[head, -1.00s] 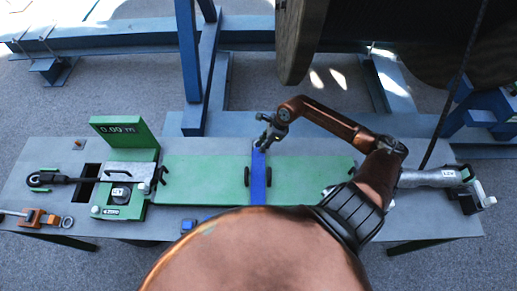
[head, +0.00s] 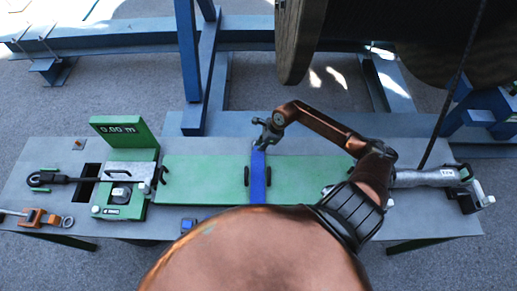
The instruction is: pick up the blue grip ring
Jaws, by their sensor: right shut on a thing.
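My right gripper (head: 265,131) is over the far edge of the green board (head: 205,178), at the far end of a blue strip (head: 258,183). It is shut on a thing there. The fingers hide that thing's shape, so I cannot tell whether it is the blue grip ring or the strip's end. No separate blue ring shows clearly. A small blue block with a dark middle (head: 187,225) sits at the table's front edge, apart from the gripper. My left gripper is not in view.
The grey table (head: 52,160) carries a green display post reading 0.00 m (head: 121,127) and an orange clamp (head: 38,217) at left. Two black ovals flank the strip. A large reel (head: 302,40) and blue frame (head: 189,60) stand behind.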

